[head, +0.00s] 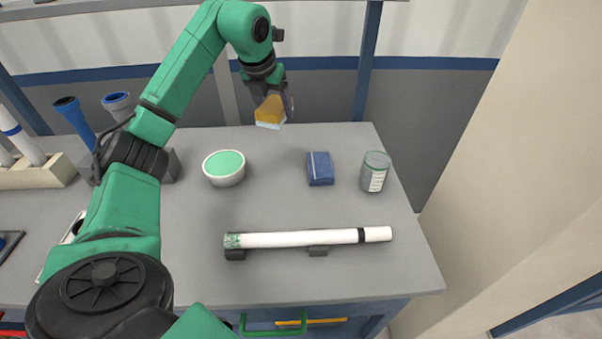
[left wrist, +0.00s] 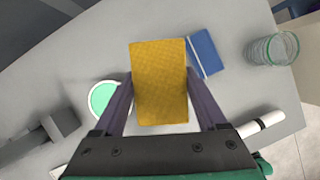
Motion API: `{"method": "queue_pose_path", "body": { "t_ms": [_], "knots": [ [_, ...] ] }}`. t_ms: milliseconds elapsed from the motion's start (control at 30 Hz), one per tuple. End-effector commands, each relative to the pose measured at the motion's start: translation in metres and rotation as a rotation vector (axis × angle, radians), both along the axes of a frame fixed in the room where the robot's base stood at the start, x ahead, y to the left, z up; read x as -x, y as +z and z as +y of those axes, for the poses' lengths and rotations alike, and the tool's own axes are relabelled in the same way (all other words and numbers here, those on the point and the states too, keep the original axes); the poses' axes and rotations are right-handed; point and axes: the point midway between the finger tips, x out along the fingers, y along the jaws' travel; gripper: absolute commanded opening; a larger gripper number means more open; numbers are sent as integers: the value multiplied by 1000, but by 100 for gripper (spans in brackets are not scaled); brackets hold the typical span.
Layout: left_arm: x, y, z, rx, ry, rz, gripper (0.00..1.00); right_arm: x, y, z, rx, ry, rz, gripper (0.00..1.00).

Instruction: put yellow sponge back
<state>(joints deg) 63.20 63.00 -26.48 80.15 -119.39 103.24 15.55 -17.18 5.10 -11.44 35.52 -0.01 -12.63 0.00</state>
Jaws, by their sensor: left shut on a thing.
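The yellow sponge (head: 270,111) is held in my left gripper (head: 273,97), raised above the back of the table in the head view. Its lower face looks pale in that view. In the left wrist view the yellow sponge (left wrist: 159,80) sits between the two fingers of my left gripper (left wrist: 160,105), which are shut on it. A blue block (head: 320,168) with a pale stripe lies on the table, below and to the right of the held sponge. It also shows in the left wrist view (left wrist: 206,52). My right gripper is in neither view.
A white bowl with green contents (head: 224,167) stands left of the blue block. A glass jar (head: 375,171) stands to its right. Blue funnels (head: 73,115) and a pipe holder (head: 40,173) are at the left.

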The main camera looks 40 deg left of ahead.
Motion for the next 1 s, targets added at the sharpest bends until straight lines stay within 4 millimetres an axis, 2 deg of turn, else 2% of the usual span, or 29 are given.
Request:
{"method": "queue_pose_path", "body": {
  "t_ms": [33,100,300,400,700,1000],
  "knots": [
    [1,-19,0,-3,-2,8,22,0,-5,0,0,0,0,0],
    [2,-43,0,-3,-3,10,22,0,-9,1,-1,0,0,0],
    [2,-109,0,-2,-6,10,22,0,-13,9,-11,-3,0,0],
    [2,-133,-1,-1,-8,6,22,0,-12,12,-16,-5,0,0],
    [1,-183,-2,0,-9,3,22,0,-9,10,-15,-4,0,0],
    [1,-188,-1,0,-9,1,22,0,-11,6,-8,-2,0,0]
  ]
}}
